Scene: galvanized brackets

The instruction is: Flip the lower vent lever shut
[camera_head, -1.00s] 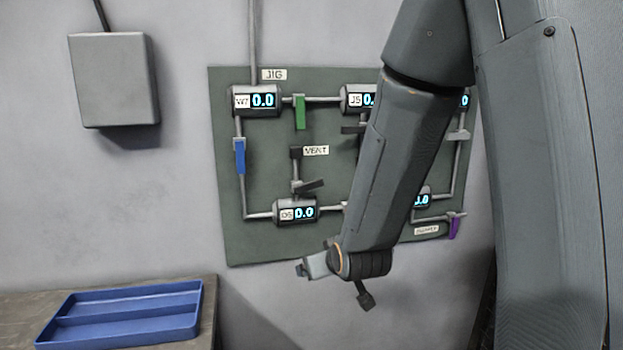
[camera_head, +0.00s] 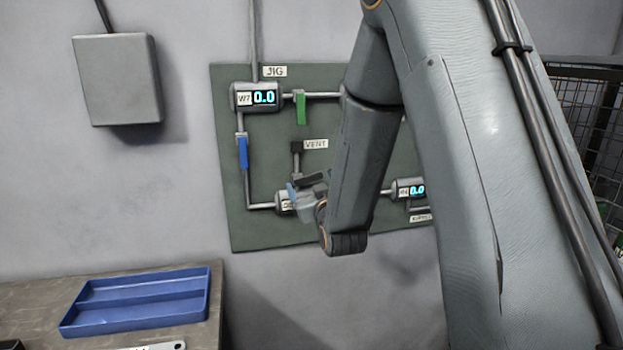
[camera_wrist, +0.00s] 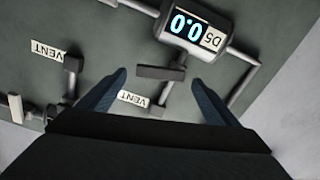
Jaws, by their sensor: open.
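A dark grey vent lever (camera_head: 313,179) sits on the short pipe between the D5 gauge (camera_head: 284,204) and a black cap with a VENT label (camera_head: 316,144). In the wrist view this lever (camera_wrist: 160,72) lies crosswise to its pipe, beside the D5 gauge (camera_wrist: 195,28), which reads 0.0. My gripper (camera_head: 303,198) is at the board, overlapping the D5 gauge in the head view. In the wrist view its two blue fingers (camera_wrist: 160,77) are apart, with the lever in the gap between the tips. I cannot tell whether they touch it.
A second VENT label (camera_wrist: 47,50) and dark cap (camera_wrist: 72,64) show at the wrist view's left. A blue lever (camera_head: 242,152) and green lever (camera_head: 301,109) hang on nearby pipes. A blue tray (camera_head: 135,300) lies on the bench. My arm hides the board's right part.

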